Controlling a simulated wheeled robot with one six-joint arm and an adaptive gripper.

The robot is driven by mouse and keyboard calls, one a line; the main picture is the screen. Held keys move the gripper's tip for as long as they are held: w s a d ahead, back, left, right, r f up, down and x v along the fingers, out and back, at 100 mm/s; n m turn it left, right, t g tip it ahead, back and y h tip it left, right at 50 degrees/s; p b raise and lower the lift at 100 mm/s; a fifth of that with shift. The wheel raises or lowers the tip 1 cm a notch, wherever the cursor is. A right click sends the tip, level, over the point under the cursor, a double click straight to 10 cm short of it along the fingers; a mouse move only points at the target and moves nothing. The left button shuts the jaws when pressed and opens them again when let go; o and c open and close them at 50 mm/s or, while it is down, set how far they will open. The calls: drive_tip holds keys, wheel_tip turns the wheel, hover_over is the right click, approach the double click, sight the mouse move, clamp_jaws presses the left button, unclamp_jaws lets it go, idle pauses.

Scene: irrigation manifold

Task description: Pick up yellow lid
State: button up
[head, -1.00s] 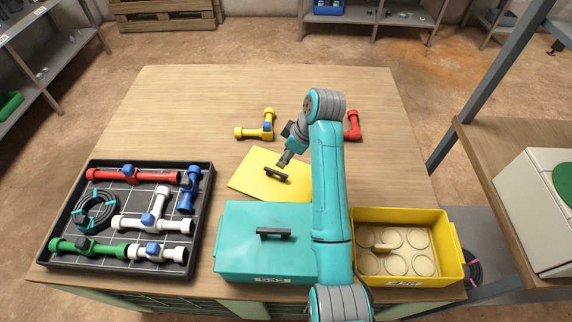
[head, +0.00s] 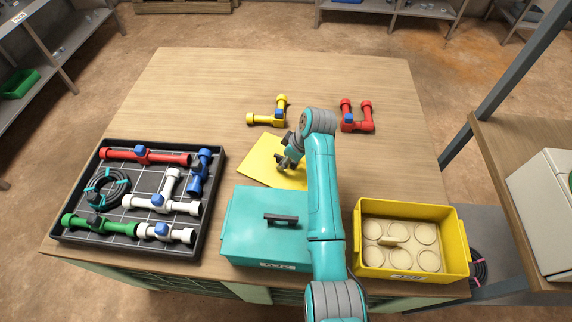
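The yellow lid (head: 262,158) lies on the table behind the teal box. Its right part is hidden by my gripper and arm. My gripper (head: 284,163) is low over the middle of the lid, where the lid's dark handle sits. The handle is mostly hidden behind the fingers. I cannot tell whether the fingers are apart around the handle or shut on it. The open yellow box (head: 459,238) stands at the front right, with round recesses and a small light block inside.
The teal box with a closed lid (head: 245,225) stands just in front of the yellow lid. A black tray (head: 75,238) with pipes is at the left. A yellow pipe piece (head: 270,116) and a red one (head: 357,122) lie behind. The table's back is clear.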

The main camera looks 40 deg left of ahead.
drive_tip(key=shift+f, duration=0.1)
clamp_jaws()
idle(0.3)
